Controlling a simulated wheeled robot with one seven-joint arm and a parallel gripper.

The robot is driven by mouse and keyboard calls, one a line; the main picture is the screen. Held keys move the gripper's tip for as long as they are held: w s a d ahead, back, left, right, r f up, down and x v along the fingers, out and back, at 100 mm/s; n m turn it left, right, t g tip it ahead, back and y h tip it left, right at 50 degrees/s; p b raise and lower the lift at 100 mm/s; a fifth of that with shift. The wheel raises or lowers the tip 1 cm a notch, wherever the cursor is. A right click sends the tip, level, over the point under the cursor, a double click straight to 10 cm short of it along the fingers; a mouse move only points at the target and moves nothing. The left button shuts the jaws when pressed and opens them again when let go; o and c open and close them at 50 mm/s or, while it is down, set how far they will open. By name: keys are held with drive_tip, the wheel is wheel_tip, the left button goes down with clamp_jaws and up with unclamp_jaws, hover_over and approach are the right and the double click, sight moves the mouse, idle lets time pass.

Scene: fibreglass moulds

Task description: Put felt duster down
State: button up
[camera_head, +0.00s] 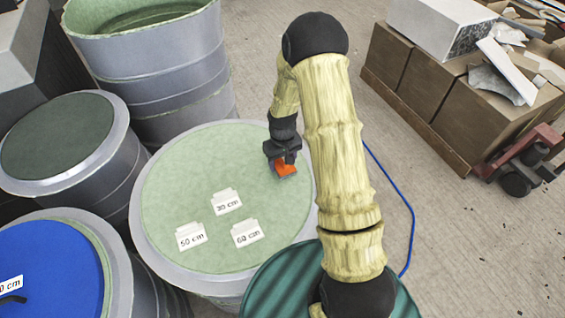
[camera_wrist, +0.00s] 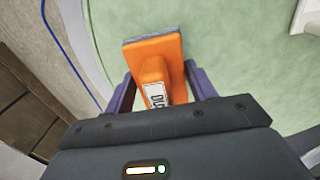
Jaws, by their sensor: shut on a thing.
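The felt duster (camera_head: 285,168) is orange with a grey felt edge. My gripper (camera_head: 283,160) is shut on it, over the right part of the pale green round top (camera_head: 180,170) of a grey drum-shaped mould. In the wrist view the duster (camera_wrist: 155,52) shows between the two purple fingers of my gripper (camera_wrist: 158,88), with a partly hidden label on its handle. The green top (camera_wrist: 240,50) lies behind it. I cannot tell whether the duster touches the surface.
White cards marked 30 cm (camera_head: 227,203), 50 cm (camera_head: 190,236) and 60 cm (camera_head: 247,233) lie on the green top. Other drums stand left, one with a blue lid (camera_head: 50,265). A blue hose (camera_head: 408,215) lies on the floor. Boxes (camera_head: 430,75) and a pallet jack (camera_head: 520,160) are right.

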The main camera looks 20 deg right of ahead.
drive_tip(key=shift+f, duration=0.6)
drive_tip(key=shift+f, duration=0.1)
drive_tip(key=o, duration=1)
drive_tip(key=shift+o, duration=0.2)
wheel_tip(320, 180, up, 12)
drive_tip(key=shift+r+b, duration=0.1)
drive_tip(key=shift+b, duration=0.25)
drive_tip(key=shift+a, duration=0.1)
